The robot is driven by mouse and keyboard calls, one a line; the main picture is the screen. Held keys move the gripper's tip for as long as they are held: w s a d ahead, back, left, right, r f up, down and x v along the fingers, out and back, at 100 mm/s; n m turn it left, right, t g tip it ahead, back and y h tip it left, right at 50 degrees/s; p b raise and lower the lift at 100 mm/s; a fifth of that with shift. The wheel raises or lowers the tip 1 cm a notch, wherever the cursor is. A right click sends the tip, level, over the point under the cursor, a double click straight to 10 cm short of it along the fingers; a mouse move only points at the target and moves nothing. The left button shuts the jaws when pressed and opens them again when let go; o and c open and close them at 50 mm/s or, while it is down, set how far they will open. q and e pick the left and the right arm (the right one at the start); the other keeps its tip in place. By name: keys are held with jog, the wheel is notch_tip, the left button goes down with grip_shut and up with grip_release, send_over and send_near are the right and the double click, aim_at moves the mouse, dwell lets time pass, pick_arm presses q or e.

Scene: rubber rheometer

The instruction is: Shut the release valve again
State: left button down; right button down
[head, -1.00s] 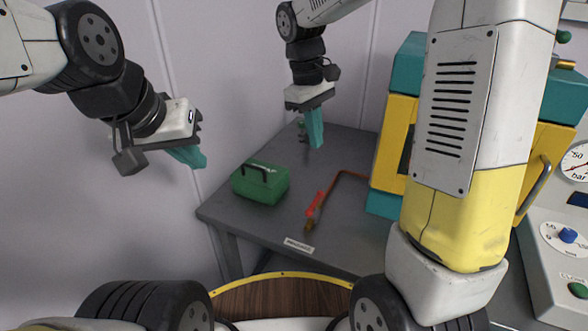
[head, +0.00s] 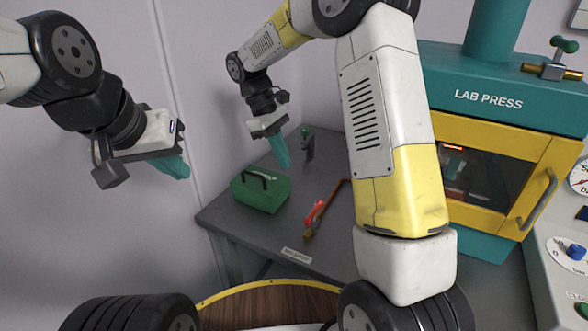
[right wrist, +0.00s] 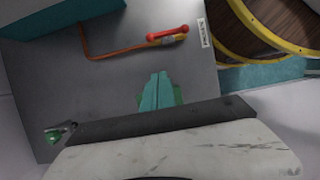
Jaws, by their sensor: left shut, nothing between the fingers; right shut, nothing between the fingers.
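A red-handled valve (head: 315,212) sits at the near end of a copper pipe on the grey table. Its red lever (right wrist: 168,33) lies roughly along the pipe in the right wrist view. A second valve, brass with a green handle (head: 563,46), stands on top of the lab press. My right gripper (head: 281,160) points down, shut and empty, above the table behind the green box, clear of both valves. Its teal fingertips (right wrist: 157,76) show in the right wrist view. My left gripper (head: 178,167) is shut and empty, at the left away from the table.
A green box (head: 260,192) with a dark handle stands on the table's left part. A dark item with a green knob (head: 307,145) stands at the back. The lab press (head: 490,180) and a gauge console (head: 560,290) are at right. My right arm hides the middle.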

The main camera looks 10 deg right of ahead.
aim_at(322, 201)
jog(key=x, duration=1)
jog(key=shift+s, duration=0.1)
jog(key=shift+s+d+r, duration=0.1)
jog(key=shift+s+d, duration=0.25)
jog(key=shift+d, duration=0.2)
jog(key=shift+s+d+r, duration=0.15)
jog(key=shift+s+d, duration=0.2)
jog(key=shift+d, duration=0.2)
jog(key=shift+s+d, duration=0.35)
jog(key=shift+d, duration=0.15)
